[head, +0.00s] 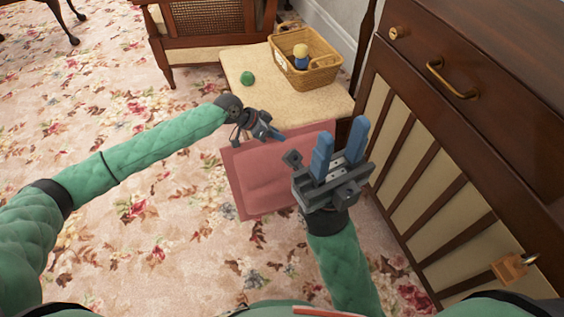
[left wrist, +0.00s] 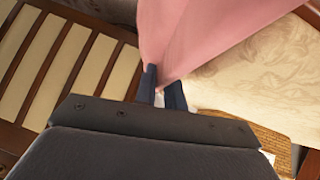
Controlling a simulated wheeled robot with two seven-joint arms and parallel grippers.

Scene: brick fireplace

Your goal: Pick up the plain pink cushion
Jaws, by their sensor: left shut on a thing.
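The plain pink cushion (head: 262,183) shows in the head view in front of the cream-topped seat, partly hidden behind my right gripper. In the left wrist view the pink cushion (left wrist: 205,35) spreads above the fingers. My left gripper (head: 277,134) is at the cushion's far edge. In the left wrist view its dark blue fingers (left wrist: 163,84) are shut on a pinched part of the cushion. My right gripper (head: 342,148) is in front of the cushion's right side, its blue fingers apart with nothing between them. I cannot tell whether the cushion touches the floor.
The cream seat (head: 300,92) bears a wicker basket (head: 318,76) with a small figure inside and a green ball (head: 247,78). A dark wood cabinet (head: 440,130) closes off the right side. A wooden chair (head: 205,40) stands behind. Floral carpet (head: 110,130) is clear on the left.

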